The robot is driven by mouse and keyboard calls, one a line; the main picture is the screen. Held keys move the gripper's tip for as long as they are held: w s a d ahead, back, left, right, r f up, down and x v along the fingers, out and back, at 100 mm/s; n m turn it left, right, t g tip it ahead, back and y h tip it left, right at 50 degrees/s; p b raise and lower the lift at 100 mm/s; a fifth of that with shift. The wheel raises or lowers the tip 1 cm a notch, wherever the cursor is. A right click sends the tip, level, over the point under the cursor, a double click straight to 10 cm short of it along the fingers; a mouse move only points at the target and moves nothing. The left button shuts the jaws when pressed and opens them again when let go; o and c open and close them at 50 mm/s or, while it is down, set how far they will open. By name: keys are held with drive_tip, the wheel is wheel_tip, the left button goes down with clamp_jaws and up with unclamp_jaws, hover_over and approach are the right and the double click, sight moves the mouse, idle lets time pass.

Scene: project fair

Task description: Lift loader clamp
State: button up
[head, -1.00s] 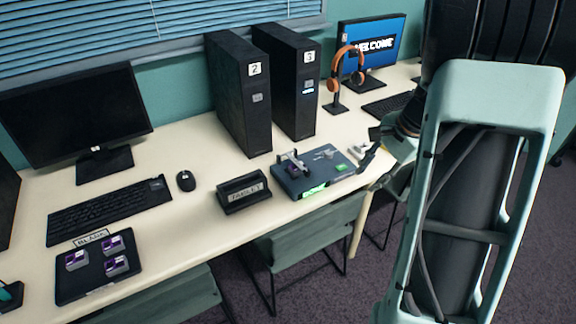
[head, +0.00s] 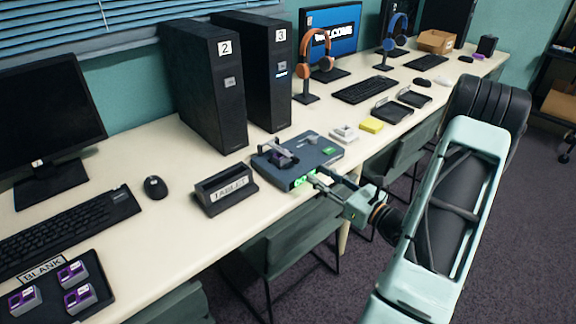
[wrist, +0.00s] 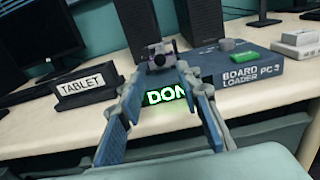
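The loader (head: 322,153) is a blue-grey box at the front edge of the table, labelled "BOARD PC 3 LOADER" in the wrist view (wrist: 262,73). Its clamp (head: 282,153) is a grey bar over the left part of the top, with a purple-and-grey block beside or under it. The clamp also shows in the wrist view (wrist: 153,50), ahead between the fingers. A green lit display (wrist: 168,96) on the loader's front reads "DON", the rest hidden by a finger. My gripper (wrist: 160,76) is open and empty, in front of the loader. In the head view my gripper (head: 318,181) overlaps the loader's front edge; contact is unclear.
A "TABLET" stand (head: 225,190) is left of the loader. Two black towers, 2 (head: 205,85) and 3 (head: 257,75), stand behind it. A chair (head: 285,240) is below the table edge.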

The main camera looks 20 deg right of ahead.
sight(298, 161)
drive_tip(key=b+x, duration=0.1)
drive_tip(key=x, duration=0.9)
drive_tip(key=shift+w, duration=0.2)
drive_tip(key=shift+a, duration=0.1)
clamp_jaws()
